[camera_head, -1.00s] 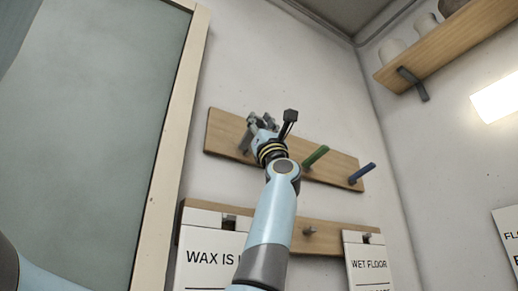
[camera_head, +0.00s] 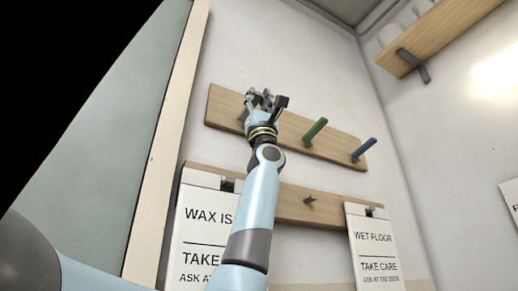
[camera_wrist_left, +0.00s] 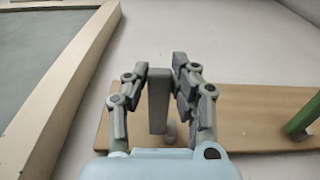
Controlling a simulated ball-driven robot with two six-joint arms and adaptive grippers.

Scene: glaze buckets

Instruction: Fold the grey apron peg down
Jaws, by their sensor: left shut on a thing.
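The grey apron peg (camera_wrist_left: 157,101) stands between the fingers of my left gripper (camera_wrist_left: 160,88) in the left wrist view and points up. In the head view the left gripper (camera_head: 261,98) is at the left end of the upper wooden board (camera_head: 345,142), shut on the grey peg and hiding most of it. A green peg (camera_head: 315,130) and a blue peg (camera_head: 363,150) stick out of the same board farther right. My right gripper is not in view.
A framed panel (camera_head: 110,150) is at left. A wooden shelf (camera_head: 455,35) is at upper right.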

